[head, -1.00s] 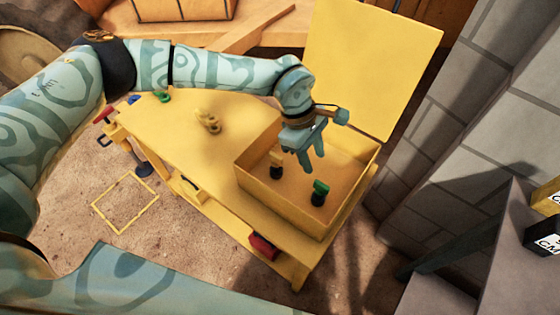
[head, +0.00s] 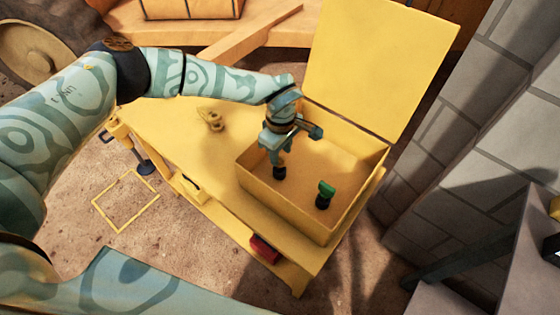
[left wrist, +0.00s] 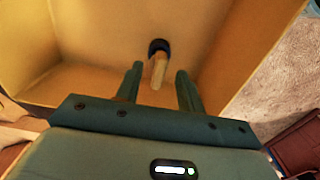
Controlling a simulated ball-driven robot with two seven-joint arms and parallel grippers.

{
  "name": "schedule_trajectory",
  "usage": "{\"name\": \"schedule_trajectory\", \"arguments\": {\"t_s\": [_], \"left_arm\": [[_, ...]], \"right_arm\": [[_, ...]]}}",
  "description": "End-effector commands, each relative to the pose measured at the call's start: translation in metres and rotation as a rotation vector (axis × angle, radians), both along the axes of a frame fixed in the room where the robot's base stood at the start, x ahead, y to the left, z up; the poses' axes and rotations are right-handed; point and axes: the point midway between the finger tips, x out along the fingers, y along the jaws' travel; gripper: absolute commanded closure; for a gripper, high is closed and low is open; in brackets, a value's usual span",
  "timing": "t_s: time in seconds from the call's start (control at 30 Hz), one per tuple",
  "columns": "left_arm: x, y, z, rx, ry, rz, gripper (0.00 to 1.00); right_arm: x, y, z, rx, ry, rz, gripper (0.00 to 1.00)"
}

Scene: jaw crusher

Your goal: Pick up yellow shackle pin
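The yellow shackle pin (left wrist: 158,70) shows in the left wrist view, with a dark end (left wrist: 158,46), between the two fingers of my left gripper (left wrist: 159,72). The fingers are open, with a gap visible on both sides of the pin. In the head view my left gripper (head: 278,158) reaches down into the open yellow box and hides most of the pin. Only the pin's black part (head: 279,173) shows below the fingers. My right gripper is not in view.
A green-topped pin (head: 326,189) stands in the same box (head: 285,197), to the right. The box's raised lid (head: 372,65) stands behind. A brass-coloured shackle (head: 212,118) lies on the yellow bench (head: 190,135). A grey block wall (head: 450,130) is at the right.

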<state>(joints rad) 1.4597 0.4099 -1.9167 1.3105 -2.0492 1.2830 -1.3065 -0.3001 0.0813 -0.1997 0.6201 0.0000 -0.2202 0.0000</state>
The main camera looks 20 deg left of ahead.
Motion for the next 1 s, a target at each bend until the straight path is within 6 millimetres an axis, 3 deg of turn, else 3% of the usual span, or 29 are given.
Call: {"name": "schedule_trajectory", "arguments": {"t_s": [0.2,0.3,0.5,0.63,0.87,1.0], "left_arm": [[0.001,0.005,-0.04,0.001,0.005,-0.001,0.62],[0.002,0.004,-0.048,0.001,0.003,-0.001,0.62],[0.002,0.004,-0.046,0.0,0.001,0.0,0.65],[0.002,0.005,-0.046,0.0,0.001,0.0,0.99],[0.002,0.005,-0.045,0.0,0.001,0.0,0.99],[0.003,0.005,-0.032,0.0,-0.003,0.0,0.99]], "right_arm": [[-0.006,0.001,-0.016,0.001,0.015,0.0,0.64],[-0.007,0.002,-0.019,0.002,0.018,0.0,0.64],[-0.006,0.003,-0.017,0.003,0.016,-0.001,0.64],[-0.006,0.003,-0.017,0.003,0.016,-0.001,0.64],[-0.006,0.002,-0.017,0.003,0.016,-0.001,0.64],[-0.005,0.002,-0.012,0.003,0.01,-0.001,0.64]]}}
